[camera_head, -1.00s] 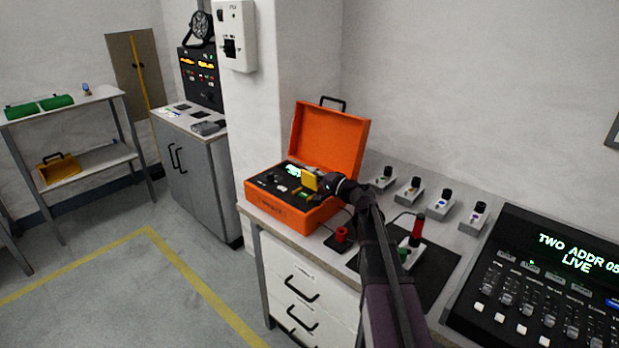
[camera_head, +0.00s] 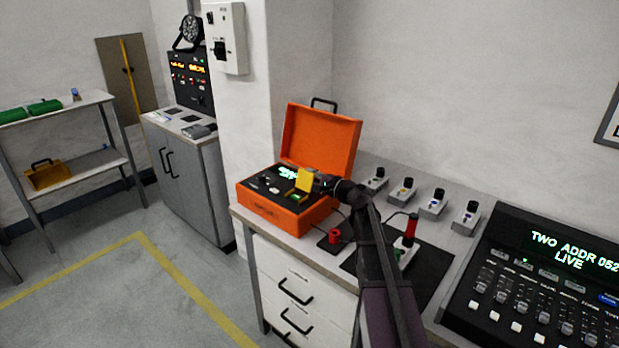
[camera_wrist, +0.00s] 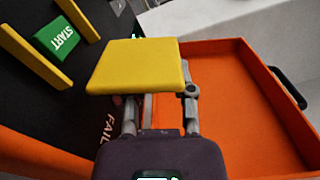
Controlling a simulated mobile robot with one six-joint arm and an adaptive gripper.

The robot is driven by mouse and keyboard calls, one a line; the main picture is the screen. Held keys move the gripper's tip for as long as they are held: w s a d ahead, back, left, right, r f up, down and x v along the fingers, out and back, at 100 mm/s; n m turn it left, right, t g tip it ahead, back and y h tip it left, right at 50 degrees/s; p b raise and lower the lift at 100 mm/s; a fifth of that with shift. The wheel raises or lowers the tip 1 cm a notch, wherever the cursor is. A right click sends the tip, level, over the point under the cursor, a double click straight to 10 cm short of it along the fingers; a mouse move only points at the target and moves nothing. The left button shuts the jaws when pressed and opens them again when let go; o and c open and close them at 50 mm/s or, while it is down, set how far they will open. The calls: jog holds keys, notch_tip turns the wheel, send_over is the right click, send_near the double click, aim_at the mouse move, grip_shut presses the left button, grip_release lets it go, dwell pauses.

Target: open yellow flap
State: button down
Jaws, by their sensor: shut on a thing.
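The yellow flap (camera_wrist: 135,66) is raised on the black panel of the open orange case (camera_head: 272,208). In the wrist view it stands in front of my gripper's fingers and hides their tips. In the head view the flap (camera_head: 305,180) stands up beside a green button (camera_head: 294,196). The wrist view shows that green button (camera_wrist: 57,38), marked START, uncovered between two yellow side walls. My gripper (camera_head: 320,182) is at the flap's right side and is shut on it.
The case's orange lid (camera_head: 320,138) stands open behind the panel. A red knob (camera_head: 334,236) and a red-handled device (camera_head: 409,232) are on the bench near my arm. Several small switch boxes line the back, and a black console (camera_head: 550,280) is at the right.

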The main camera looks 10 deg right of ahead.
jog(key=shift+c, duration=2.2)
grip_release()
jog(key=shift+s, duration=0.1)
jog(key=v, duration=0.7)
jog(key=shift+s, duration=0.15)
jog(key=shift+d, duration=0.15)
